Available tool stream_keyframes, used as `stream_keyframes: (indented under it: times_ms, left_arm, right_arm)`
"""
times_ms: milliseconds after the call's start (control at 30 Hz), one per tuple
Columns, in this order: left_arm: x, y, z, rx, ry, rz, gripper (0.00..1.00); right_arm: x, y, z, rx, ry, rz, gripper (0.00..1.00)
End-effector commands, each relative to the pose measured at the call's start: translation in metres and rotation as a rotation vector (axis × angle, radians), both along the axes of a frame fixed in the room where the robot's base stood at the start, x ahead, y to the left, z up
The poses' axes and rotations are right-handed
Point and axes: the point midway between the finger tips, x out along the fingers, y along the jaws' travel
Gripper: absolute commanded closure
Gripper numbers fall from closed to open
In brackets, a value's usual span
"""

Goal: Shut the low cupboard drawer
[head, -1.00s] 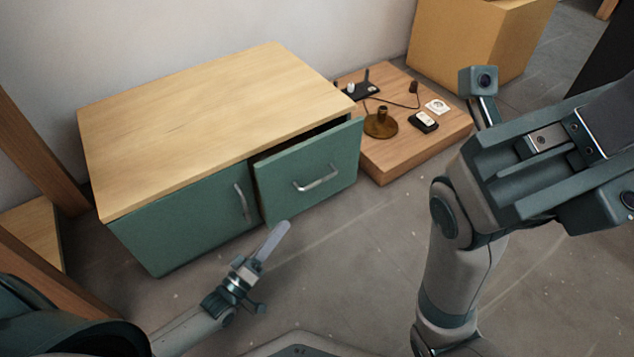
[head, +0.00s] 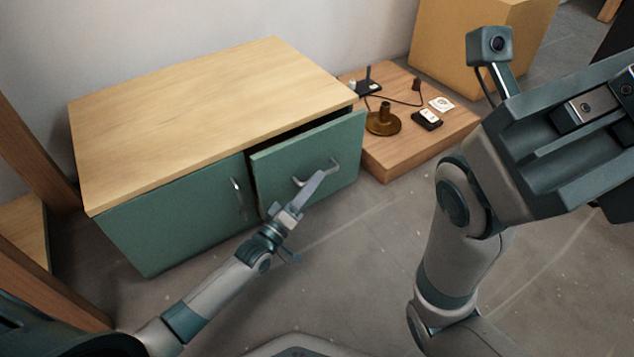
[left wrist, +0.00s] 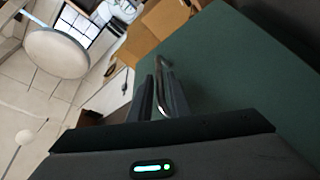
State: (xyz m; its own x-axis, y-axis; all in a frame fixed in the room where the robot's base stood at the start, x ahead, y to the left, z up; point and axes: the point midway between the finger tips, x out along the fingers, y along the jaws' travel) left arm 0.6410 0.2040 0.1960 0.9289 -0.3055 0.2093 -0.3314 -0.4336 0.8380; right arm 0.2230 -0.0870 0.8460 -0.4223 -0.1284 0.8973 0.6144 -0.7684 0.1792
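The low cupboard (head: 200,110) has a pale wood top and green fronts. Its right-hand drawer (head: 280,185) stands partly out, with a dark gap showing behind its front. The drawer's metal bar handle (head: 334,163) is at my left gripper (head: 322,176). In the left wrist view, the handle (left wrist: 160,87) runs between the two dark fingers, which are apart with some gap showing; the green drawer front (left wrist: 235,85) fills the right side. Firm contact cannot be told. My right gripper's body is large at the right edge of the head view; its fingertips cannot be made out.
The left front has its own handle (head: 238,198). A low wooden platform (head: 395,165) right of the cupboard holds a brass lamp base (head: 383,121) and small electrical parts. A yellow box (head: 470,45) stands behind. Grey floor in front is clear.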

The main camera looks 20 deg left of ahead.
Motion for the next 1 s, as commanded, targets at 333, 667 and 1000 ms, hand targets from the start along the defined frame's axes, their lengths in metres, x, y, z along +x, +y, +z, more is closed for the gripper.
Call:
stream_keyframes:
  times_ms: [333,667,1000]
  left_arm:
    - [0.019,-0.006,0.004,0.001,0.001,0.001,0.83]
    - [0.019,-0.006,0.004,0.001,0.001,0.001,1.00]
    - [0.026,0.003,0.003,0.003,0.000,0.000,1.00]
  right_arm:
    - [-0.004,0.001,-0.004,-0.007,-0.015,0.003,1.00]
    - [-0.003,0.001,-0.004,-0.007,-0.012,0.003,1.00]
    - [-0.002,0.001,-0.006,-0.007,-0.011,0.002,1.00]
